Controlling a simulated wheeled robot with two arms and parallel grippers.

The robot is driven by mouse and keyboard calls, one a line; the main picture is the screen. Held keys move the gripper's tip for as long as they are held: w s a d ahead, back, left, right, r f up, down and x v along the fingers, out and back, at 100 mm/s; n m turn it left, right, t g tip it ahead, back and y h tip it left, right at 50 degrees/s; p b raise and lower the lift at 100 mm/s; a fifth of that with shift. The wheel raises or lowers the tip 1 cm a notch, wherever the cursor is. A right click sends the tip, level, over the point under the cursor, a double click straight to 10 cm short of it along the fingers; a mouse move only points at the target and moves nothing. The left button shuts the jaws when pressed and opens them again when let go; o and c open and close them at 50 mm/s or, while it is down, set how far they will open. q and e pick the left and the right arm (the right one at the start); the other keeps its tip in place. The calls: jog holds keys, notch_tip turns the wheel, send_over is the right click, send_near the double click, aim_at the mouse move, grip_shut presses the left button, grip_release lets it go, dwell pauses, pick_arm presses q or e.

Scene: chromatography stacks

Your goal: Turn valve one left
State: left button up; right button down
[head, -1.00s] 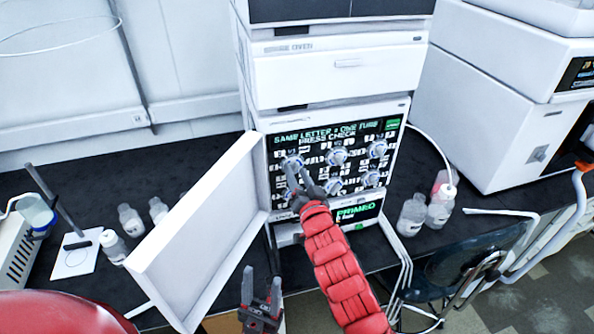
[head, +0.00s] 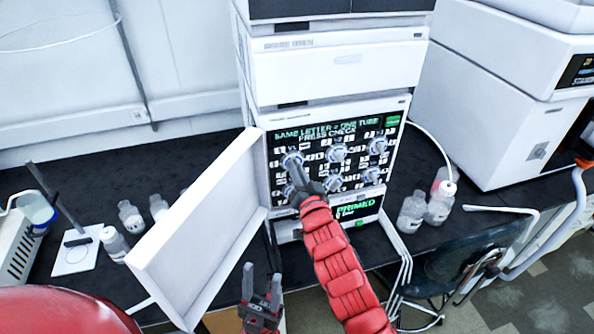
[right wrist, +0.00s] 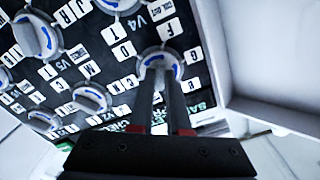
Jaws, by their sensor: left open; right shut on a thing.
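Valve one is the round white knob (head: 292,160) at the top left of the black valve panel (head: 268,160). My right gripper (head: 294,167) reaches it from the lower right and is shut on it. In the right wrist view both fingers meet the knob (right wrist: 160,62), which has a blue mark and letter labels around it; the panel appears upside down there. The exact pointer direction is hard to read. My left gripper (head: 262,272) is open and empty, low in front of the bench, away from the panel.
A white open door (head: 195,225) sticks out left of the panel. Other knobs (head: 336,153) sit close to the right and below. Small bottles (head: 412,213) stand right of the stack, with others left behind the door. A chair (head: 455,265) is at lower right.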

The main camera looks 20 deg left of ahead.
jog(key=shift+n+b, duration=3.55)
jog(key=shift+n, duration=2.35)
jog(key=c, duration=0.9)
grip_release()
jog(key=shift+s, duration=0.1)
